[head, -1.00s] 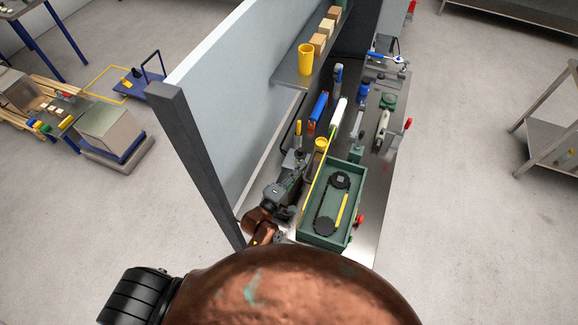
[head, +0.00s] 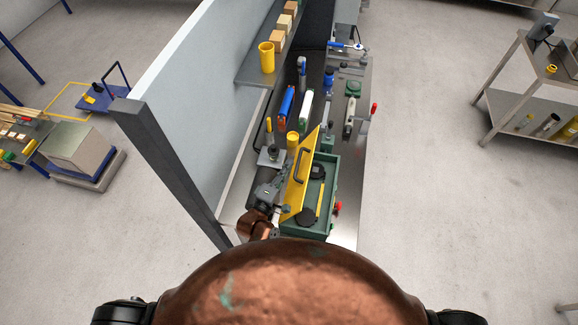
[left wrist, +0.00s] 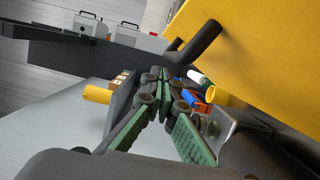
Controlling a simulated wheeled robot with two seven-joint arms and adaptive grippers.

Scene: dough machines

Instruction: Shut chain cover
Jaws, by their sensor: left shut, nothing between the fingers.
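The chain cover (head: 299,178) is a yellow panel with a dark handle. It stands tilted up at the left edge of the green chain box (head: 331,190), partly open. The chain (head: 319,195) and its dark sprockets show inside the box. My left gripper (head: 283,178) is shut and empty, just left of the cover. In the left wrist view the cover (left wrist: 250,50) fills the upper right, and the gripper's green-padded fingers (left wrist: 160,95) are closed together below and left of it. Whether they touch the cover I cannot tell. My right gripper is not in view.
A red knob (head: 338,207) sticks out on the box's right side. A grey wall panel (head: 190,100) bounds the left.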

